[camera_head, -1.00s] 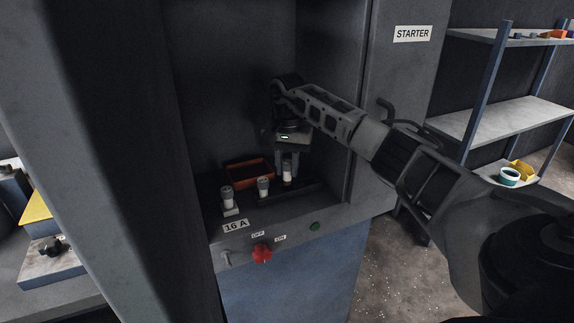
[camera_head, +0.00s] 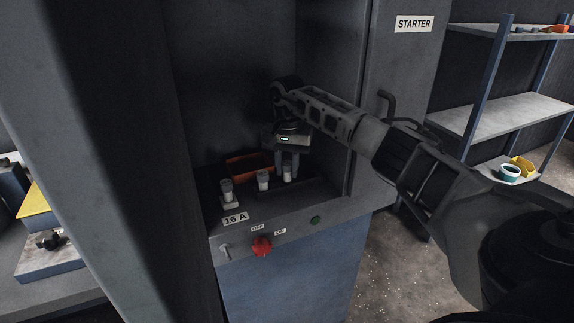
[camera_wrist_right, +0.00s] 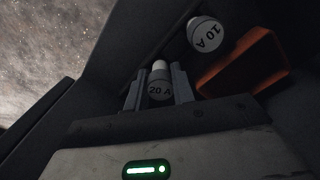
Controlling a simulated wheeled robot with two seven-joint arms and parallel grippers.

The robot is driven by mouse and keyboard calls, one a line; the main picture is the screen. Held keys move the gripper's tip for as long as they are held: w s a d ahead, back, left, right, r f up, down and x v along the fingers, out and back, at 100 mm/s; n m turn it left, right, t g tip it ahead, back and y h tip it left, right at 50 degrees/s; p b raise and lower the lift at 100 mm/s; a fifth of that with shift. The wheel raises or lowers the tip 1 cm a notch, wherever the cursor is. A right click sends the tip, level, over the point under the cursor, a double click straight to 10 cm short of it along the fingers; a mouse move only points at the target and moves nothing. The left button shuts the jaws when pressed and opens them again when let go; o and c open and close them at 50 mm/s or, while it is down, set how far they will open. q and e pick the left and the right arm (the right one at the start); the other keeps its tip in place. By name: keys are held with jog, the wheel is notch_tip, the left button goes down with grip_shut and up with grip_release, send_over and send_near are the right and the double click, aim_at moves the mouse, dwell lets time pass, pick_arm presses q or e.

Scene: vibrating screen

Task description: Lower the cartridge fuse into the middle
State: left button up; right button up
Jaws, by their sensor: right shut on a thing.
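My right gripper (camera_head: 288,168) is shut on a white and grey cartridge fuse (camera_head: 287,175). The fuse is upright, at the right end of a row of fuses in the cabinet. In the right wrist view the held fuse (camera_wrist_right: 160,86) reads 20 A, between the two fingers (camera_wrist_right: 159,88). Another fuse (camera_head: 263,181) stands just left of it, and a third fuse (camera_head: 227,191) stands further left on a light base. A 10 A fuse (camera_wrist_right: 206,36) shows beside the held one in the wrist view. The held fuse's lower end is hidden. My left gripper is not in view.
An orange-red tray (camera_head: 240,165) lies behind the fuses. The cabinet's side walls stand close on both sides. A red knob (camera_head: 261,246), a toggle switch (camera_head: 225,251) and a green button (camera_head: 315,220) are on the front ledge. Shelves (camera_head: 500,108) stand at the right.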

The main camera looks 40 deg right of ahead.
aim_at(287, 163)
jog(key=shift+f, duration=0.45)
jog(key=o, duration=1)
jog(key=shift+o, duration=0.2)
notch_tip(287, 163, up, 16)
jog(key=b, duration=0.1)
jog(key=shift+f, duration=0.1)
